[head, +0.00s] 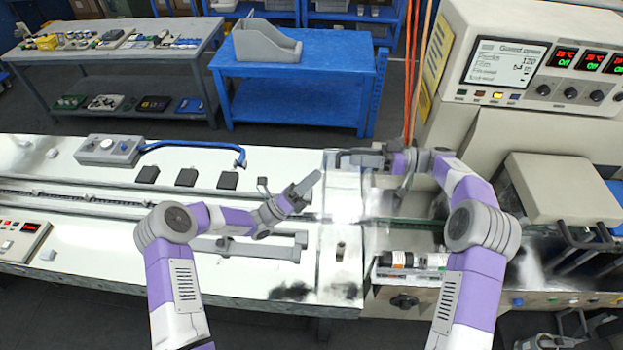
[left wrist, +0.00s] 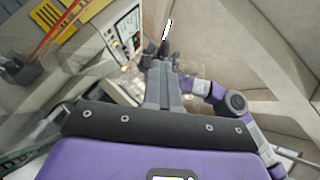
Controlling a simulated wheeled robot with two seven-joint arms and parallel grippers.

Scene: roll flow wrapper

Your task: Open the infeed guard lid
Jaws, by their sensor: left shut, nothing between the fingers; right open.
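The infeed guard lid appears as a faint clear panel (head: 345,205) over the bright infeed section at the middle of the machine; its edges and angle are hard to make out. My left gripper (head: 314,182) is shut and empty, just left of that panel and above the bed. In the left wrist view its fingers (left wrist: 166,45) point away, with faint clear edges close by; I cannot tell whether they touch the lid. My right gripper (head: 385,168) is open at the panel's back right side, partly blending with the grey parts around it.
The control cabinet (head: 510,70) with a lit display stands at the back right. A beige sealing housing (head: 565,190) is at the right. A blue bent bar (head: 195,145) runs from a grey box on the left bed. A blue table (head: 290,100) stands behind.

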